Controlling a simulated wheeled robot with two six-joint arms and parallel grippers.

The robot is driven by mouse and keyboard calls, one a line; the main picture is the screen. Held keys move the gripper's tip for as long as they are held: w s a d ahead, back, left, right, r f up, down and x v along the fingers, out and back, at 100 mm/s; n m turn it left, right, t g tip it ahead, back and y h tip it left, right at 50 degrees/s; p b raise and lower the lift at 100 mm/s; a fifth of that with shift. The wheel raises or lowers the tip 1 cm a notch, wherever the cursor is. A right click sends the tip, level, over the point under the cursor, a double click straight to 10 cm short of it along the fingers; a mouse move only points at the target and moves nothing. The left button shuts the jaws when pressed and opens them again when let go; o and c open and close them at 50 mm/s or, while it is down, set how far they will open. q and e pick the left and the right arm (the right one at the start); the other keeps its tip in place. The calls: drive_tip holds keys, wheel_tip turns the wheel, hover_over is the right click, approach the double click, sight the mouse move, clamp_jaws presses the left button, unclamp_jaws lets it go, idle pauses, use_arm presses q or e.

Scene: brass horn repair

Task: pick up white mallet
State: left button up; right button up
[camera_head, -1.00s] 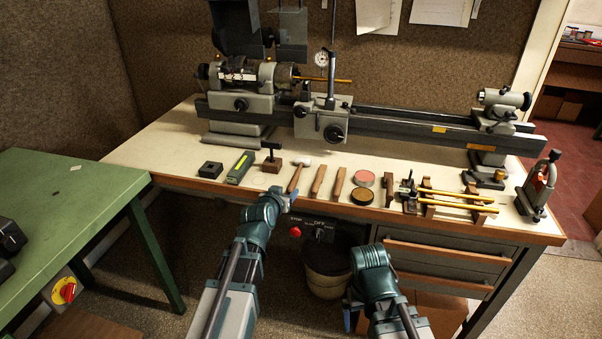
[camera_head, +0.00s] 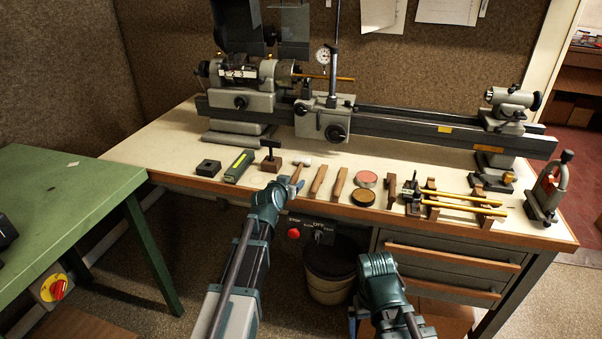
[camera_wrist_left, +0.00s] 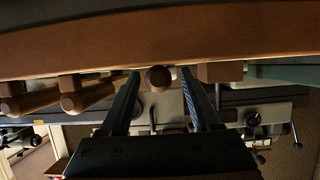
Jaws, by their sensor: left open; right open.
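The white mallet lies on the bench near its front edge, its pale head (camera_head: 304,162) pointing away and its brown wooden handle (camera_head: 297,174) toward me. My left gripper (camera_head: 291,187) is open at the bench edge, at the near end of the handle. In the left wrist view the round handle end (camera_wrist_left: 158,77) shows between the two spread fingers, with gaps on both sides. My left gripper partly hides the handle in the head view. My right gripper (camera_head: 355,318) is low in front of the drawers, away from the mallet, its fingers mostly hidden.
Two wooden tools (camera_head: 319,180) lie right of the mallet. A wooden block with a black clamp (camera_head: 271,162) stands on its left. Round tins (camera_head: 363,197) and brass tubes on rests (camera_head: 460,198) are farther right. The lathe (camera_head: 370,120) stands behind. The bench front edge (camera_head: 225,188) is close.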

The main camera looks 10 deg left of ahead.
use_arm(q)
drive_tip(key=shift+s+r, duration=0.1)
drive_tip(key=shift+c, duration=0.7)
clamp_jaws()
drive_tip(key=shift+r, duration=0.1)
wheel_tip(320, 180, up, 10)
drive_tip(key=p, duration=1)
